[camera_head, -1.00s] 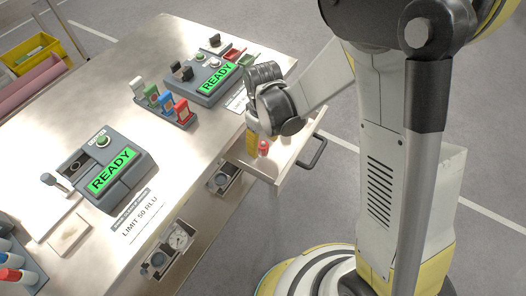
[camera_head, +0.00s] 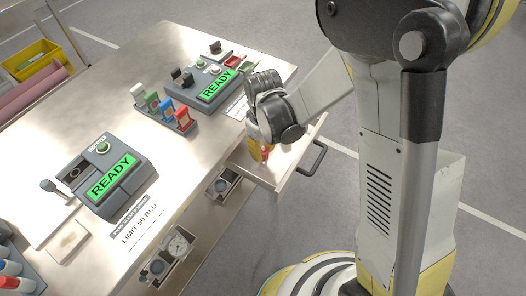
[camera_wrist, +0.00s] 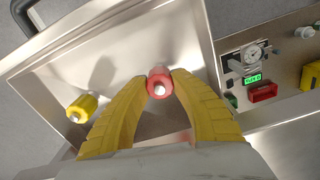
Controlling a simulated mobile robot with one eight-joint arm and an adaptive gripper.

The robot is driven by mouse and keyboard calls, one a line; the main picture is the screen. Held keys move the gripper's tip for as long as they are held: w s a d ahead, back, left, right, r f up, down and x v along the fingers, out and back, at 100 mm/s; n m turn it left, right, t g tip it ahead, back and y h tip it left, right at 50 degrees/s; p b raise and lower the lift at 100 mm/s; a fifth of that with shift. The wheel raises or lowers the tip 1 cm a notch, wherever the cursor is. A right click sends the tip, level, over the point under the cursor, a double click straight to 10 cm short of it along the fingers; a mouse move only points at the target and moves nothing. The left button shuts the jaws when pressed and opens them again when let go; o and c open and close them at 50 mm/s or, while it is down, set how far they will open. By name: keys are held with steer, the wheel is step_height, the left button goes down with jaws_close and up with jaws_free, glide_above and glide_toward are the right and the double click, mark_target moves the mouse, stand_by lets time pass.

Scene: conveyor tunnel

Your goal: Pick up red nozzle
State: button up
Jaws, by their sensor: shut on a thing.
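The red nozzle (camera_wrist: 158,82) is between the yellow fingertips of my gripper (camera_wrist: 159,80) in the wrist view, with its pale tip facing the camera. My gripper is shut on it, one finger on each side. In the head view my gripper (camera_head: 260,150) is over the open drawer, and a bit of the red nozzle (camera_head: 265,153) shows beside the fingers. Whether the nozzle still touches the drawer floor cannot be told.
The open drawer (camera_head: 289,172) has raised walls and a dark handle (camera_head: 314,158). A yellow nozzle (camera_wrist: 82,108) lies in it, left of my gripper. The metal table (camera_head: 160,70) carries a READY device (camera_head: 108,178) and a rack of coloured pieces (camera_head: 166,108). Gauges sit on its front.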

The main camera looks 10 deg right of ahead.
mark_target(266, 149)
steer(key=r+p, duration=0.1)
steer(key=r, duration=0.1)
steer(key=d+r+p, duration=0.1)
steer(key=r, duration=0.1)
steer(key=shift+r, duration=0.15)
jaws_close()
steer(key=w+d+r+p, duration=0.1)
steer(key=d+r+p, duration=0.2)
steer(key=d+r, duration=0.3)
steer(key=d, duration=0.4)
steer(key=shift+w+d, duration=0.3)
steer(key=shift+w, duration=0.05)
